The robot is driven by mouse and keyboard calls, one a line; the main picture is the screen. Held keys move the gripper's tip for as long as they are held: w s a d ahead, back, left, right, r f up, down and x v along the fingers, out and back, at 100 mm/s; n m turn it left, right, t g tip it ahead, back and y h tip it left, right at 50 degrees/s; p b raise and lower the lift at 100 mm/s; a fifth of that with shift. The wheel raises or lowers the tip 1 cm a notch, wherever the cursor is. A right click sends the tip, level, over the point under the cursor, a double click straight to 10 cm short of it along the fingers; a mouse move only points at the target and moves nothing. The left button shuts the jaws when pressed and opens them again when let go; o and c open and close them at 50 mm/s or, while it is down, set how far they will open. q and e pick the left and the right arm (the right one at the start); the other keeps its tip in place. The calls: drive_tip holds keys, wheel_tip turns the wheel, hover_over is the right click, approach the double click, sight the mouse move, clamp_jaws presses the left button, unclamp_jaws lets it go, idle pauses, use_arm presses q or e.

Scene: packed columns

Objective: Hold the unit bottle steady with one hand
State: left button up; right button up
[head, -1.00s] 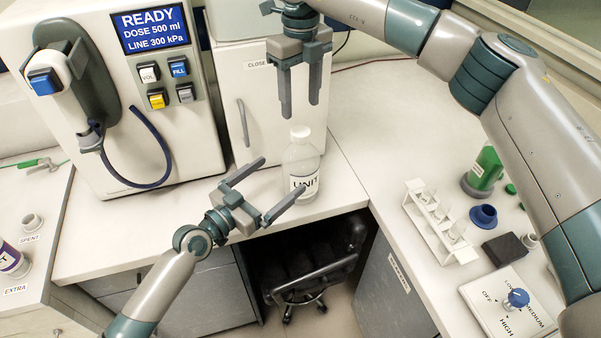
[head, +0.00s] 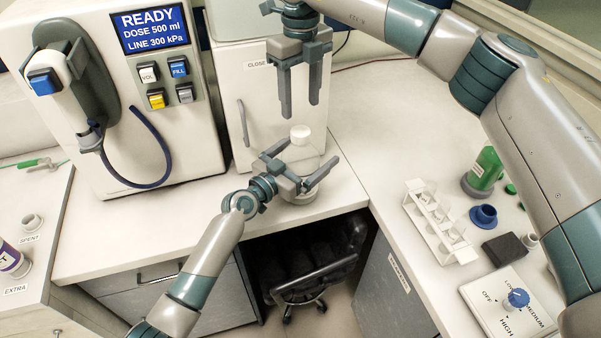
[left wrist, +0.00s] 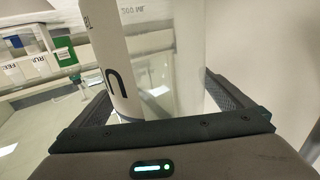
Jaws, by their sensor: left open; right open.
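The unit bottle (head: 301,147) is clear with a white cap and stands upright on the white counter. In the head view my left gripper (head: 306,157) is in front of it and hides most of its label. The left gripper is open, with its fingers reaching along both sides of the bottle. In the left wrist view the bottle (left wrist: 185,60) fills the space between the fingers, with part of its label in sight. Whether either finger touches it I cannot tell. My right gripper (head: 301,108) is open and empty, pointing down above and just behind the bottle cap.
A dosing machine (head: 205,120) reading READY stands at the left, with a hose. A closed white cabinet (head: 262,90) is behind the bottle. A tube rack (head: 437,225), a green bottle (head: 485,168) and a knob box (head: 490,300) sit on the right counter.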

sight(300, 131)
use_arm(q)
drive_tip(key=c, duration=2.2)
use_arm(e)
drive_tip(key=m, duration=1.3)
drive_tip(key=shift+m, duration=0.4)
drive_tip(key=m, duration=1.3)
drive_tip(key=shift+f, duration=0.1)
drive_tip(key=shift+f, duration=3.9)
